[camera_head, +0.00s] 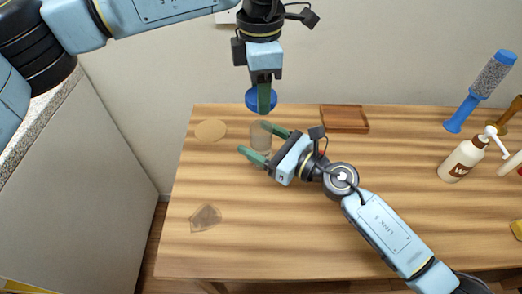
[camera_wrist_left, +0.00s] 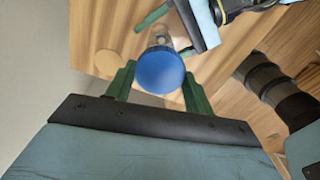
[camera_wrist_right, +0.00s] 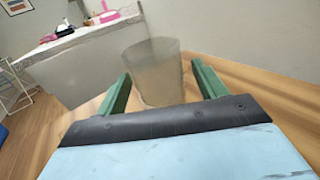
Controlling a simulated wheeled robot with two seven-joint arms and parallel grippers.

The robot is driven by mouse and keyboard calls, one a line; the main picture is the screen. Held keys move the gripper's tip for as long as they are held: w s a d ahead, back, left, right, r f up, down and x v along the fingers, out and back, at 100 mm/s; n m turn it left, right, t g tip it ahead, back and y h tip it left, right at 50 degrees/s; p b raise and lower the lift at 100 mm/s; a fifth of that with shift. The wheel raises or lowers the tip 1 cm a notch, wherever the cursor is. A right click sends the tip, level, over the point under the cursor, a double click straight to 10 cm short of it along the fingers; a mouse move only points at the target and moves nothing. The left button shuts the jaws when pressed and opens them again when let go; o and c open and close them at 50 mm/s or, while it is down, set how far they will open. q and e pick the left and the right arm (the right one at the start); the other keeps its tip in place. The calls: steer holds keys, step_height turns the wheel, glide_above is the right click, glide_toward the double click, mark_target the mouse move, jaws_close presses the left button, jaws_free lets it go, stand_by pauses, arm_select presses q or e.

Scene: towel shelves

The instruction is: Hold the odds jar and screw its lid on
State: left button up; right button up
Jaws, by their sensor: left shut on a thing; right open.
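The odds jar (camera_head: 262,136) is a clear, frosted cup-like jar standing upright on the wooden table; it also shows in the right wrist view (camera_wrist_right: 155,72). Its contents are hard to make out. My right gripper (camera_head: 257,143) is open, its green fingers on either side of the jar with gaps visible in the right wrist view. The blue round lid (camera_wrist_left: 160,70) is between the fingers of my left gripper (camera_wrist_left: 158,85), which is shut on it. In the head view the lid (camera_head: 252,97) is held above the jar, apart from it.
On the wooden table (camera_head: 230,240) lie a round tan disc (camera_head: 211,130), a brown wooden tray (camera_head: 344,119) and a flat brownish piece (camera_head: 205,218). A pump bottle (camera_head: 461,160) and a blue-ended clear cylinder (camera_head: 482,90) stand at the right. The front middle is clear.

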steer(key=c, duration=1.5)
arm_select(q)
steer(key=shift+f, duration=2.5)
steer(key=shift+f, duration=0.1)
steer(key=shift+f, duration=0.8)
steer(key=shift+f, duration=0.55)
arm_select(e)
jaws_close()
